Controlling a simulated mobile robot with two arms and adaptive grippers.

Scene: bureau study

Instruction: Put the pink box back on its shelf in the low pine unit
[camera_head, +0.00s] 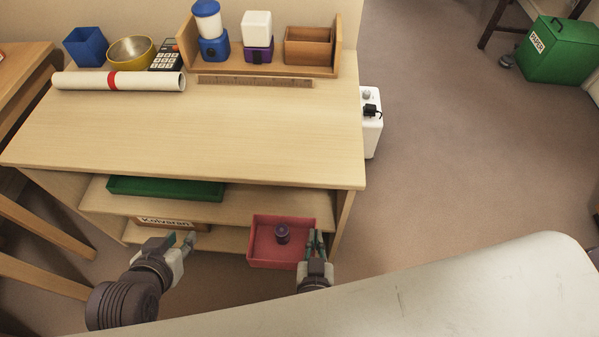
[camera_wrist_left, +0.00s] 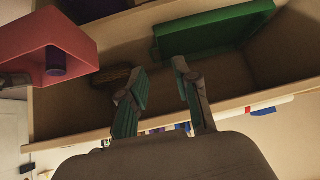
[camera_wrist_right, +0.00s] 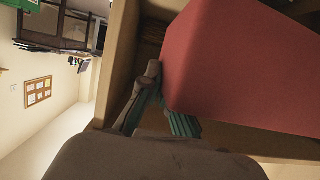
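The pink box (camera_head: 262,262) is an open-topped tray at the front right of the low pine unit (camera_head: 215,210), with a small dark purple object (camera_head: 282,233) inside. My right gripper (camera_head: 315,243) is at the box's right wall. In the right wrist view its fingers (camera_wrist_right: 166,105) lie either side of the pink wall (camera_wrist_right: 245,65), one partly hidden by it, and look closed on it. My left gripper (camera_head: 180,243) is open and empty before the lower shelves, left of the box. The left wrist view shows its fingers (camera_wrist_left: 157,82) apart and the box (camera_wrist_left: 85,35) upper left.
A green tray (camera_head: 166,188) lies on the upper shelf at left. A labelled brown box (camera_head: 170,223) sits lower, behind my left gripper. The unit's top holds a rolled paper (camera_head: 135,81), a ruler (camera_head: 255,81) and a small rack (camera_head: 290,70).

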